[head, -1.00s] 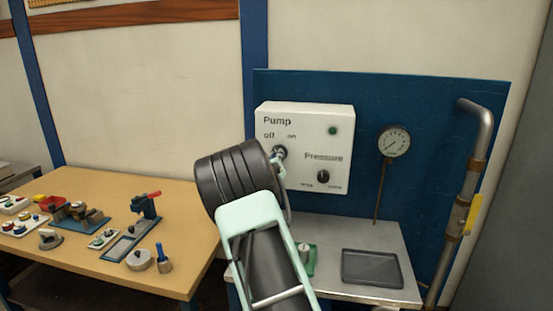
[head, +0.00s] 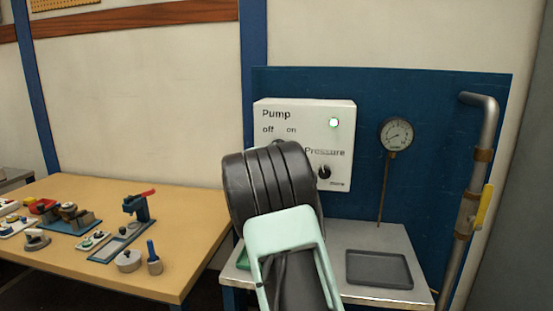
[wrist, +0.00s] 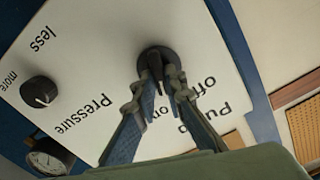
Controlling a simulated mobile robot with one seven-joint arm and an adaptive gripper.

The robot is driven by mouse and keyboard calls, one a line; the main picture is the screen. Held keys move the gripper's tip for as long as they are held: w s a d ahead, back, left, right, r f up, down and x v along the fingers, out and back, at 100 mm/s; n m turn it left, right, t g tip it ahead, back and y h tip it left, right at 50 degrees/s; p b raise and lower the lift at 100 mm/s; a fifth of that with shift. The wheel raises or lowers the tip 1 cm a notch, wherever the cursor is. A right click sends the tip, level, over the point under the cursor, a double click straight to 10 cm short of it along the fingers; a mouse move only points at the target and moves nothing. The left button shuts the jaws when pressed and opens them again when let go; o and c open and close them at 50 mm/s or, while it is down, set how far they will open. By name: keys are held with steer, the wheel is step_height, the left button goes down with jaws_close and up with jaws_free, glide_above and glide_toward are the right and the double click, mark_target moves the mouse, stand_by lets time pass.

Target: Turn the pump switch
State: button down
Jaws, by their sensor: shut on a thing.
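The pump switch (wrist: 151,55) is a round black knob on the white control box (head: 296,113), under the "off" and "on" labels. In the wrist view my gripper (wrist: 166,78) is shut on it, one finger on each side of its grip. In the head view my dark wrist covers my fingers and nearly all of the switch. The indicator lamp (head: 334,122) at the box's upper right glows bright white-green.
The pressure knob (head: 324,171) sits low on the box and also shows in the wrist view (wrist: 39,91). A gauge (head: 397,134) stands right of the box, then a pipe with a yellow handle (head: 482,207). A dark tray (head: 379,268) lies below.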

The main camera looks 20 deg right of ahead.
steer(key=shift+m+b, duration=0.65)
steer(key=shift+m, duration=0.35)
steer(key=c, duration=2)
jaws_free()
steer(key=shift+s, duration=0.1)
steer(key=v, duration=1.2)
steer(key=shift+r, duration=0.1)
